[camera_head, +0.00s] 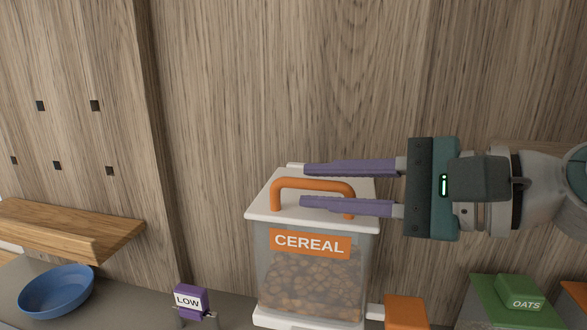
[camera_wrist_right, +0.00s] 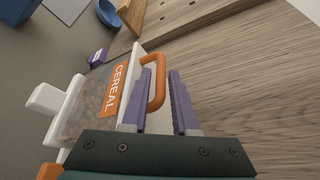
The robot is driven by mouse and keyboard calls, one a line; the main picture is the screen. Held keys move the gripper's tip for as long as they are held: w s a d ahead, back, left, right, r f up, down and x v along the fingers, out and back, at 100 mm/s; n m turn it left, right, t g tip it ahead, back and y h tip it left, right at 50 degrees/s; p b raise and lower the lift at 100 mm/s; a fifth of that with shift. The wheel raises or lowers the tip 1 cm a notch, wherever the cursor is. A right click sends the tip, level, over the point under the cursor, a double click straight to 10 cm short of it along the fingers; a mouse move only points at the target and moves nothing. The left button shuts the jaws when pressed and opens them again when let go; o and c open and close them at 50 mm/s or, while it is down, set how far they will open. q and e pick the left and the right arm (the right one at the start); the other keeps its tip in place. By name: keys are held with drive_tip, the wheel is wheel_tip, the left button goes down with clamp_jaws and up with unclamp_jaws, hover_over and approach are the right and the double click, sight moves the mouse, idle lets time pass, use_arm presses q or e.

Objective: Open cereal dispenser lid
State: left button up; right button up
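The cereal dispenser (camera_head: 312,285) is a clear box of brown cereal with an orange CEREAL label. Its white lid (camera_head: 262,203) lies flat and closed on top, with an orange arched handle (camera_head: 290,182). My right gripper (camera_head: 304,185) comes in from the right, open, its two purple fingers level over the lid. The handle bar shows between the fingers in both views. In the right wrist view the handle (camera_wrist_right: 158,92) is close to the left finger and apart from the right one; contact cannot be told. My left gripper is not in view.
A blue bowl (camera_head: 56,292) and a wooden shelf (camera_head: 75,230) are at left. A purple LOW block (camera_head: 190,300) stands left of the dispenser. An orange block (camera_head: 406,312) and a green OATS container (camera_head: 520,292) are at right. A wooden wall rises behind.

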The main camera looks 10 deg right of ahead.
drive_tip(key=shift+w+a+f, duration=0.1)
drive_tip(key=shift+w+a, duration=0.2)
drive_tip(key=shift+a, duration=0.1)
clamp_jaws()
idle(1.3)
